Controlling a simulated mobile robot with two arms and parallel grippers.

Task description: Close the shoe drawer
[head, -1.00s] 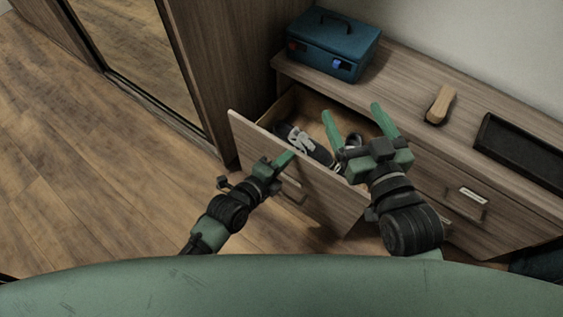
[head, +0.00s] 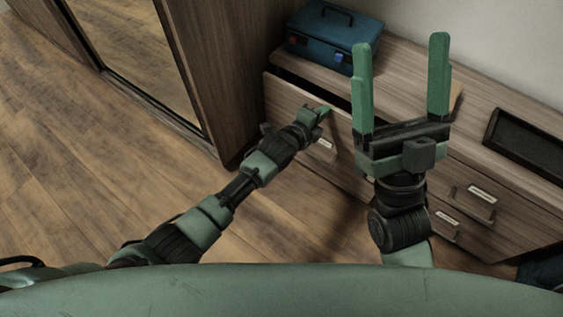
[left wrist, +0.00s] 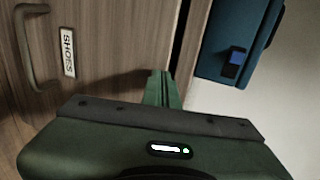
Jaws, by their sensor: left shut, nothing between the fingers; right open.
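The shoe drawer (head: 288,108) is a wooden front at the left end of the low cabinet, pushed nearly in. A narrow dark gap shows along its top edge. Its "SHOES" label (left wrist: 68,52) and handle (left wrist: 32,50) show in the left wrist view. My left gripper (head: 325,112) is shut and empty, with its fingertips at the drawer front near the top edge. The fingers also show in the left wrist view (left wrist: 160,88), against the front. My right gripper (head: 402,75) is open and empty, raised in front of the cabinet and hiding part of it.
A blue box (head: 325,38) with a handle stands on the cabinet top (head: 478,92). A black tray (head: 527,140) lies to the right. Further labelled drawers (head: 470,195) are at the right. A tall wardrobe (head: 215,70) stands at the left.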

